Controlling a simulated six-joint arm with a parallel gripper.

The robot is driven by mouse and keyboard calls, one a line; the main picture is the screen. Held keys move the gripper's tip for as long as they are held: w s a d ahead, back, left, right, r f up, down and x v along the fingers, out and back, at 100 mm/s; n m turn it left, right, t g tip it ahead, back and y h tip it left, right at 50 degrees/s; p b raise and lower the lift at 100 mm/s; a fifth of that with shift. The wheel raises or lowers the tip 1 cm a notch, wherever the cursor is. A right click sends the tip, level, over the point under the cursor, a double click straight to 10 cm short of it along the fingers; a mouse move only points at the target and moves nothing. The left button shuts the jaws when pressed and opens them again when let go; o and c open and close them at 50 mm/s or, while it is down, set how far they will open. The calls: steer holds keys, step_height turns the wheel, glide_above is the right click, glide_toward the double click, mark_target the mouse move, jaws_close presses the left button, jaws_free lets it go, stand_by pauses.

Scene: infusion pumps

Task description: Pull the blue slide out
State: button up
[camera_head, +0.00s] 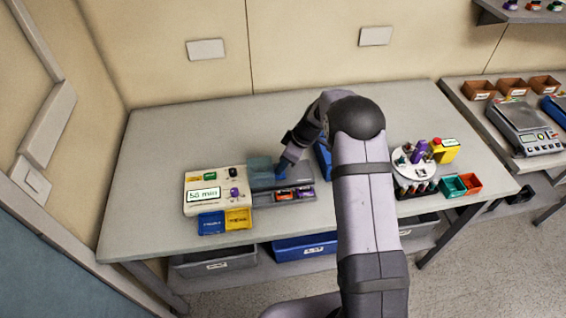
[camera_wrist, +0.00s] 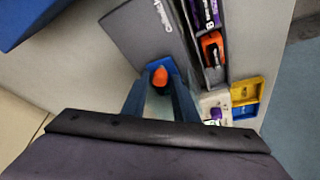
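A grey pump unit (camera_head: 265,182) stands on the table beside a cream unit with a "50 min" display. The blue slide (camera_wrist: 158,63) shows in the wrist view as a small blue piece at the grey unit's edge, with an orange tip (camera_wrist: 160,77). My gripper (camera_wrist: 160,88) has its two blue-grey fingers apart, one on each side of the orange tip. A thin gap seems to show beside the tip; contact is hard to judge. In the head view my gripper (camera_head: 283,165) is down at the grey unit and hides part of it.
The cream unit (camera_head: 213,185) has blue (camera_head: 211,223) and yellow (camera_head: 238,218) trays before it. A round white stand (camera_head: 415,163) and small teal and orange bins are at right. The table's left and back are clear.

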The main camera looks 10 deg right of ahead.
jaws_close()
steer(key=shift+d+f+b, duration=0.15)
steer(key=shift+d+b, duration=0.3)
steer(key=d+b, duration=0.3)
steer(key=d, duration=0.2)
steer(key=shift+d+b, duration=0.4)
steer(key=shift+d, duration=0.6)
jaws_free()
steer(key=shift+r, duration=0.2)
